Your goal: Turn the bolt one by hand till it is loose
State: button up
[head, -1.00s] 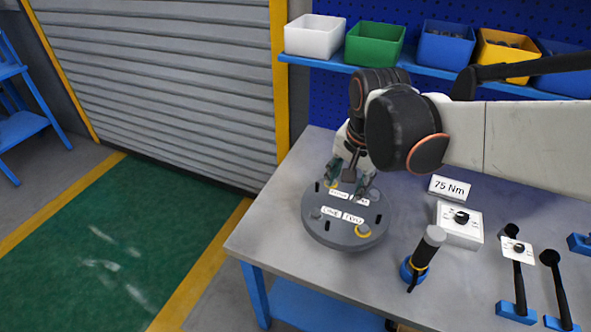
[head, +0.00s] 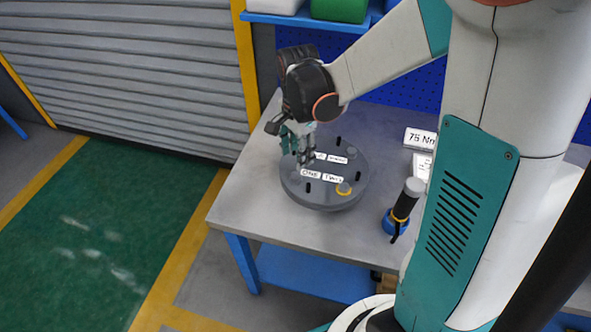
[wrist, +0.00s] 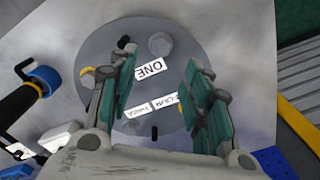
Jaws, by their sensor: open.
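The round grey flange cover (head: 325,198) lies on the bench, with white labels, bolts and dark upright pins on top. Bolt one, a grey bolt head (wrist: 160,43), shows in the wrist view beside the label ONE (wrist: 150,70). It has no yellow ring around it. My gripper (head: 304,163) is above the left part of the cover in the head view. In the wrist view my gripper (wrist: 155,82) has its fingers wide apart with nothing between them. Bolt one is beyond the fingertips, apart from both. The right finger partly hides a yellow-ringed spot.
A yellow-ringed bolt (head: 343,188) sits at the cover's front right. The bench's left side is clear. My arm covers the right side.

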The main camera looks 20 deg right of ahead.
aim_at(297, 174)
notch_tip(297, 174, down, 8)
jog(key=shift+r+b, duration=0.2)
jog(key=shift+b, duration=0.85)
jog(key=c, duration=1.1)
